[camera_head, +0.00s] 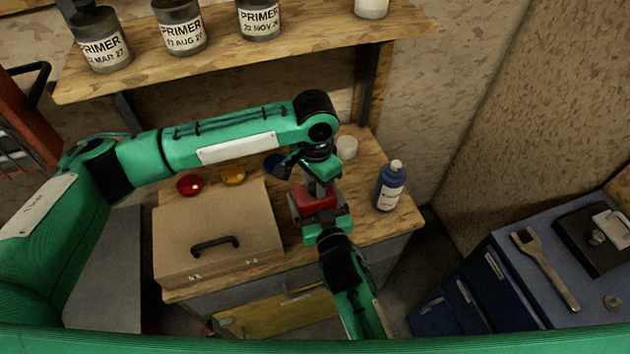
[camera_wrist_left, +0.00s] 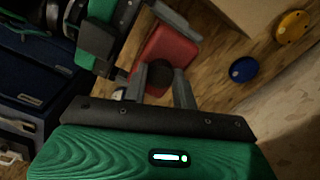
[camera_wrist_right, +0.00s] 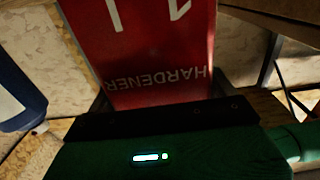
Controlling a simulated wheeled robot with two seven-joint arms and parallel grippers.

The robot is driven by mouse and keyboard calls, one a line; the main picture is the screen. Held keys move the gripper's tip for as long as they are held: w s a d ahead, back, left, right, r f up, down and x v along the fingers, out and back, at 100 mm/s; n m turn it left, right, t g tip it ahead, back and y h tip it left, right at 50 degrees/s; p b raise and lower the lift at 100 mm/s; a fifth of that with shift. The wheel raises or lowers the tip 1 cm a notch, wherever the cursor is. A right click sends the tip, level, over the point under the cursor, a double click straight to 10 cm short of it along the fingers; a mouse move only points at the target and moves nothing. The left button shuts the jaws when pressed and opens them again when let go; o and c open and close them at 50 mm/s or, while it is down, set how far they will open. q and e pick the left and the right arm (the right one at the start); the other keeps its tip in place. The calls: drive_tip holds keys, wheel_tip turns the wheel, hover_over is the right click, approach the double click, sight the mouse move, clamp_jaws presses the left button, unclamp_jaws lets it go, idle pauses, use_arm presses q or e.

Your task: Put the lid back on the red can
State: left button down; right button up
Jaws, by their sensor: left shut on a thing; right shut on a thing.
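The red can (camera_head: 318,201) is a boxy tin on the bench. Its side reads HARDENER, inverted in the right wrist view (camera_wrist_right: 150,45). My right gripper (camera_head: 326,222) is shut on the can's body from the near side. My left gripper (camera_head: 319,186) is above the can's top, its fingers shut on a dark round piece, apparently the lid (camera_wrist_left: 160,76). In the left wrist view the lid overlaps the red top (camera_wrist_left: 172,50) of the can. I cannot tell whether they touch. The can's opening is hidden.
A cardboard-coloured case (camera_head: 215,225) lies left of the can. A blue bottle (camera_head: 390,186) stands right, a white container (camera_head: 347,147) behind. A shelf (camera_head: 240,50) with primer tins overhangs the back.

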use_arm(q)
drive_tip(key=c, duration=1)
unclamp_jaws()
drive_tip(key=shift+c, duration=0.2)
wheel_tip(320, 180, up, 12)
use_arm(e)
drive_tip(key=o, duration=1.7)
